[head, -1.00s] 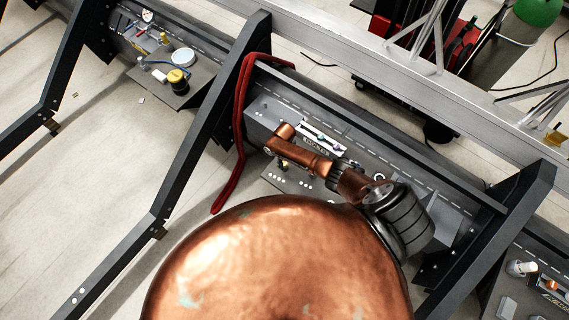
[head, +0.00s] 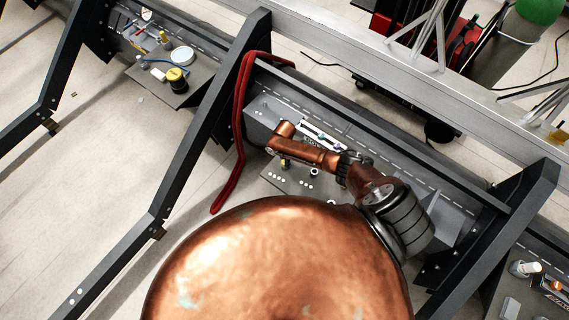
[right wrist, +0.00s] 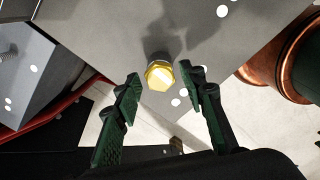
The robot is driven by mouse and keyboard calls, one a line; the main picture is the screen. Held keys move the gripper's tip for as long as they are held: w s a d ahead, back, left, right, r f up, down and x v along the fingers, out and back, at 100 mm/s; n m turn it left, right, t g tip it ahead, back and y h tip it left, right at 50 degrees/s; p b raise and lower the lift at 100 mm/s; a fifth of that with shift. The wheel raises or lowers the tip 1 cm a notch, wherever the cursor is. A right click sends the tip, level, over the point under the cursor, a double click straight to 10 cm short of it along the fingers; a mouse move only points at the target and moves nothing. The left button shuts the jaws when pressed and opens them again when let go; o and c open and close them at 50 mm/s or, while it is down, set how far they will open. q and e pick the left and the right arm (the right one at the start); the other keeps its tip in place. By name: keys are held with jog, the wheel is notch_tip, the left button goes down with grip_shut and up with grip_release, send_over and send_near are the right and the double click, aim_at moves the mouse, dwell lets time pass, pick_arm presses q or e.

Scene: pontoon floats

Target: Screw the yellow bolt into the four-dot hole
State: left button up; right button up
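The yellow bolt (right wrist: 160,75) shows its hexagonal head in the right wrist view, against a grey panel with white dots (right wrist: 110,40). A dark round part sits behind the head; whether it is seated in a hole cannot be told. My right gripper (right wrist: 161,82) is open, with one green finger on each side of the bolt head and gaps between. In the head view a small yellow spot, likely the bolt (head: 285,162), shows just below my copper right arm. The dotted panel (head: 270,177) is partly covered by that arm, and the four-dot hole cannot be singled out. My left gripper is out of view.
A red strap (head: 240,120) hangs over the dark frame beside the panel. A side shelf (head: 200,80) at upper left holds a yellow-and-black item (head: 177,76) and a white dish (head: 182,56). Dark slanted beams (head: 205,135) bound the work area.

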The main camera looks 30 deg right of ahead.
jog(key=n+b, duration=0.1)
jog(key=n, duration=0.3)
jog(key=shift+f, duration=0.1)
jog(key=n+b, duration=0.1)
jog(key=n, duration=0.2)
jog(key=shift+d, duration=0.1)
jog(key=n+b, duration=0.2)
jog(key=n, duration=0.3)
jog(key=shift+n, duration=0.4)
jog(key=n+b, duration=0.2)
jog(key=n, duration=0.3)
jog(key=shift+n+b, duration=0.35)
jog(key=shift+n, duration=0.05)
jog(key=n+b, duration=0.1)
jog(key=n, duration=0.2)
jog(key=n+b, duration=0.1)
jog(key=n, duration=0.2)
jog(key=shift+c, duration=0.5)
